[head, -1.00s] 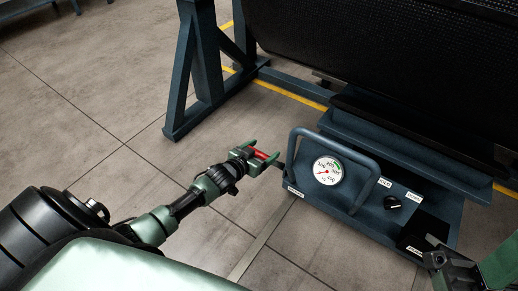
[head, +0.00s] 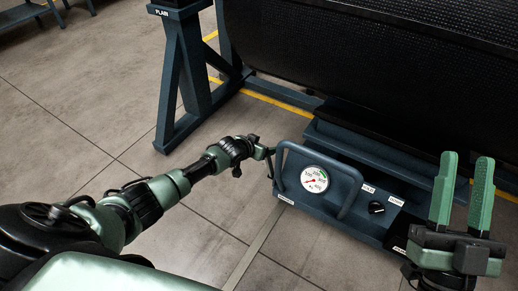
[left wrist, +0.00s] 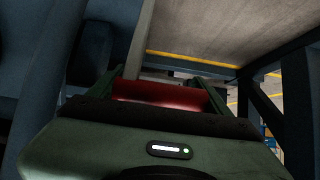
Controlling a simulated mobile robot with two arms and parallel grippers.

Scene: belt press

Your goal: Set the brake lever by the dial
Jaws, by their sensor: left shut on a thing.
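The dial (head: 314,179) is a round white gauge on the blue control box (head: 340,213). Its red needle points to the lower left, away from the green band at its upper right. My left gripper (head: 262,152) is at the left end of the box, beside the tubular guard. In the left wrist view, a red grip (left wrist: 160,95), apparently the brake lever's, lies between its green fingers, which are shut on it. The red grip is hidden in the head view. My right gripper (head: 463,190) is empty and open at the right, fingers pointing up.
The large dark press belt (head: 380,55) and blue frame (head: 180,90) stand behind.

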